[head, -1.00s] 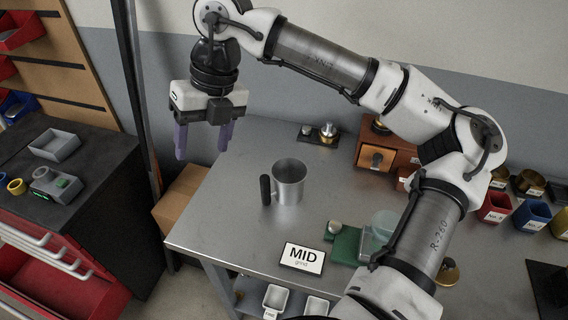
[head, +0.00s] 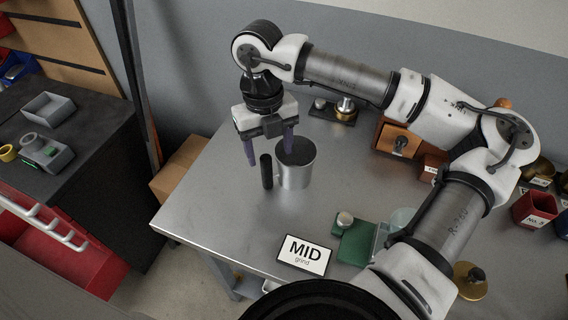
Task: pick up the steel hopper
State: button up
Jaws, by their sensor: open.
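The steel hopper (head: 297,168) is a metal cup with a black upright handle (head: 267,171) on its left side. It stands upright on the grey metal table. My gripper (head: 270,152) is open and points down, with two purple fingers. In the picture, its left finger is just left of and behind the black handle. Its right finger overlaps the hopper's upper rim. I cannot tell whether either finger touches the hopper. The gripper looks empty.
A wooden drawer box (head: 396,141) and a small brass-and-black piece (head: 345,108) are behind. The table's left part (head: 205,205) is clear.

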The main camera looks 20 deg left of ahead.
aim_at(270, 165)
jog(key=shift+s+f+p, duration=0.2)
jog(key=shift+f+p, duration=0.85)
jog(key=shift+f, duration=1.65)
jog(key=c, duration=1.1)
